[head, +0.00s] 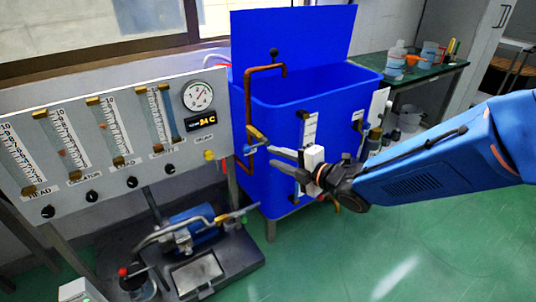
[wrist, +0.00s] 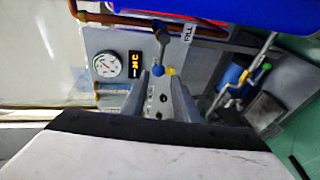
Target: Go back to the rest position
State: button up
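My gripper (head: 272,157) is at the end of my blue arm, which reaches in from the right in the head view. It is in front of the blue tank (head: 305,115), near a lever with a blue knob (head: 251,150) on the copper pipe. In the wrist view the two grey fingers of my gripper (wrist: 160,85) stand apart with a gap between them. The blue knob (wrist: 155,68) appears just beyond the fingertips. Nothing shows held between the fingers. I cannot tell whether a finger touches the lever.
A grey panel (head: 120,125) with several flow gauges, knobs and a dial stands at the left. A pump (head: 195,230) sits on a low dark base below it. A green table (head: 425,70) with bottles is at the back right. The green floor at the front right is clear.

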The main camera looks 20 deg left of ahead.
jog(key=shift+s+d+r, duration=0.15)
jog(key=shift+s+d, duration=0.25)
jog(key=shift+d, duration=0.2)
jog(key=w+d+r+m+t+h, duration=0.15)
jog(key=d+m+h, duration=0.5)
jog(key=d, duration=0.75)
jog(key=w+d+r+m+t+h, duration=0.15)
jog(key=d+m+h, duration=0.25)
jog(key=d+m, duration=0.75)
jog(key=s+d+f+m+g+h, duration=0.1)
jog(key=s+d+m+g, duration=0.1)
jog(key=s+d+m, duration=0.4)
jog(key=s+d+f+m+g+h, duration=0.2)
jog(key=s+d+m, duration=0.4)
jog(key=s+d, duration=0.6)
jog(key=s+g, duration=0.1)
jog(key=s, duration=0.5)
jog(key=shift+s+d+f+g, duration=0.15)
jog(key=shift+g, duration=0.15)
